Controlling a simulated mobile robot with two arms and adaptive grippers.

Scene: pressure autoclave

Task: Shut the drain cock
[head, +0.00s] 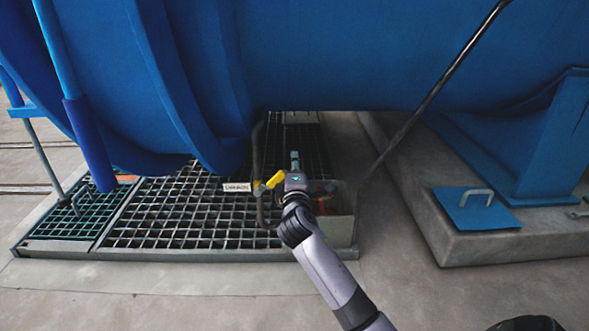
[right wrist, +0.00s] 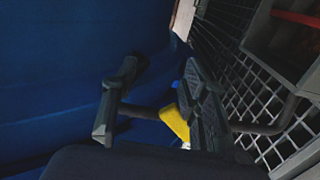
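The drain cock shows as a yellow lever (head: 270,184) on a dark pipe (head: 258,150) that comes down below the blue vessel, over the floor grating. My right gripper (head: 294,160) is at the cock, just right of the yellow lever, and partly hides it. In the right wrist view the two dark fingers of this gripper (right wrist: 158,105) stand apart. The yellow lever (right wrist: 175,122) shows between them, closer to the right finger; I cannot tell whether it touches. The cock's body is mostly hidden. My left gripper is not in view.
The large blue vessel (head: 330,50) hangs low over the grating (head: 170,215). A small white sign (head: 237,187) stands left of the cock. A grey box (head: 338,228) is at the grating's right corner. A concrete plinth (head: 450,225) with a blue plate (head: 475,210) lies right.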

